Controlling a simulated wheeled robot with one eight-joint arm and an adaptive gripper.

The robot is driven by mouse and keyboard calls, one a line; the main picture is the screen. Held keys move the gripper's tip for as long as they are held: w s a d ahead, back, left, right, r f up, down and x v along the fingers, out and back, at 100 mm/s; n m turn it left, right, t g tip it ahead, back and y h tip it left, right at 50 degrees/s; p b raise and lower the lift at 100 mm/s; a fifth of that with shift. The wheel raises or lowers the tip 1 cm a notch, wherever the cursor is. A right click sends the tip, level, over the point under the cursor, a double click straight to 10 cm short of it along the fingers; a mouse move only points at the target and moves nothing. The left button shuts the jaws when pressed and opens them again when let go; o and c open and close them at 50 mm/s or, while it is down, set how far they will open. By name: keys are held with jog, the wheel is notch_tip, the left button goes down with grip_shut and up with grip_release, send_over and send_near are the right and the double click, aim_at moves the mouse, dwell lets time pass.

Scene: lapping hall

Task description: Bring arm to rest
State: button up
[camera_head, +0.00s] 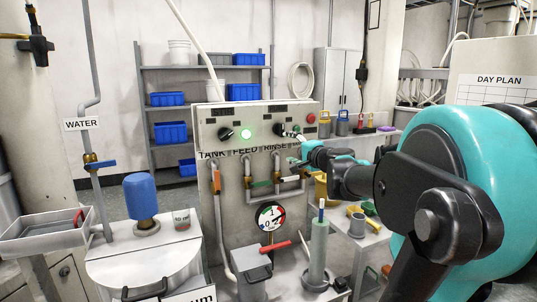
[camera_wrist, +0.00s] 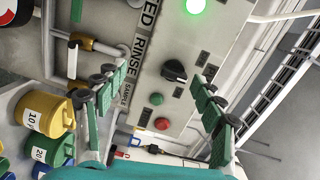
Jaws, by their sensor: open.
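My arm reaches in from the right in the head view, and my gripper (camera_head: 301,154) is in front of the right part of the control panel (camera_head: 262,117). In the wrist view my gripper (camera_wrist: 152,80) is open, its green-padded fingers wide apart with nothing between them. A black rotary knob (camera_wrist: 174,71) shows beyond the gap, apart from the fingers as far as I can see. A green button (camera_wrist: 157,99) and a red button (camera_wrist: 161,123) are below it. A green lamp (camera_head: 246,133) is lit on the panel.
Below the panel are pipes with valves and a round gauge (camera_head: 270,216). A white tank (camera_head: 145,262) with a blue-topped motor (camera_head: 141,196) stands at left. Shelves with blue bins (camera_head: 244,92) stand behind.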

jog(key=s+a+f+n+g, duration=0.25)
jog(key=s+f, duration=0.25)
jog(key=f, duration=0.3)
jog(key=s+a+f+n+g, duration=0.1)
jog(key=s+f+n+g, duration=0.2)
jog(key=s+f, duration=0.35)
jog(key=s+a+f+n+g, duration=0.2)
jog(key=s+f+n, duration=0.1)
jog(key=f, duration=0.6)
jog(key=s+d+f+n+g+h, duration=0.3)
jog(key=s+d+f+h, duration=0.3)
jog(key=s+f, duration=0.7)
jog(key=shift+s+d+f+n+g, duration=0.35)
jog(key=shift+s+d+g, duration=0.3)
jog(key=shift+d, duration=0.5)
